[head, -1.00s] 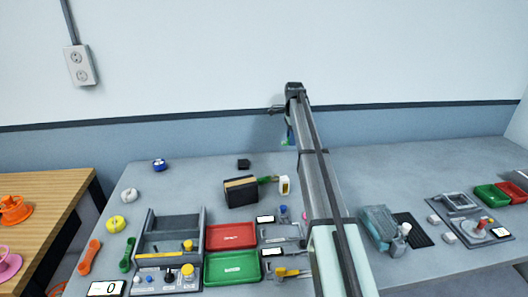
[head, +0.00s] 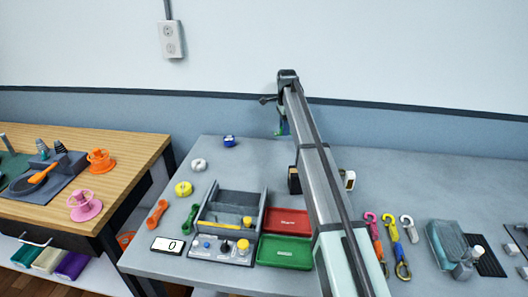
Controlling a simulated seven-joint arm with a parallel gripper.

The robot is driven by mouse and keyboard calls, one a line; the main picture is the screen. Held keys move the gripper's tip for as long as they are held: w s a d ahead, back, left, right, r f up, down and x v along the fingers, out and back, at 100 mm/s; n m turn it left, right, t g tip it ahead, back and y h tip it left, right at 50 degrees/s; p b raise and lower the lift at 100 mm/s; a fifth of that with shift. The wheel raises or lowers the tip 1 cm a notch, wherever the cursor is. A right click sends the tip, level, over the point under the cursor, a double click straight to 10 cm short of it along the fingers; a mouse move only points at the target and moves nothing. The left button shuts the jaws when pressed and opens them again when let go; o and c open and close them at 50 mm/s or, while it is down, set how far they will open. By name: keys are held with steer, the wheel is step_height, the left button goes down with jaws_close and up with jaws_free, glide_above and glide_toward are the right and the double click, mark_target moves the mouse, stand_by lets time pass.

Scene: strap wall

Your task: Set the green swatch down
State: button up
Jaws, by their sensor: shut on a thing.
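My gripper (head: 281,122) is at the far end of my outstretched arm, above the back of the grey table and in front of the blue wall band. It is shut on a small green piece, the green swatch (head: 284,129), which hangs below the wrist. The swatch is small here, partly covered by the gripper, and blue shows close beside it. The fingertips are too small to make out. The swatch appears clear of the tabletop.
The grey table (head: 400,170) has bare room at its back right. My arm partly hides a black box (head: 294,181). Red (head: 287,222) and green (head: 285,253) trays lie in front. A wooden table (head: 110,140) stands left.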

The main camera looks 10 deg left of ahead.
glide_above(266, 151)
steer(key=shift+w+a+f+m, duration=0.1)
steer(key=shift+f+m, duration=0.55)
steer(key=shift+f, duration=0.95)
steer(key=shift+d+f+m, duration=0.1)
steer(key=shift+f+m, duration=0.6)
steer(key=shift+f, duration=0.9)
steer(key=shift+w+a+f+m, duration=0.1)
steer(key=shift+f+m, duration=0.55)
steer(key=shift+f, duration=0.95)
steer(key=shift+f, duration=0.1)
steer(key=o, duration=1)
steer(key=shift+o, duration=0.2)
step_height(266, 151, up, 12)
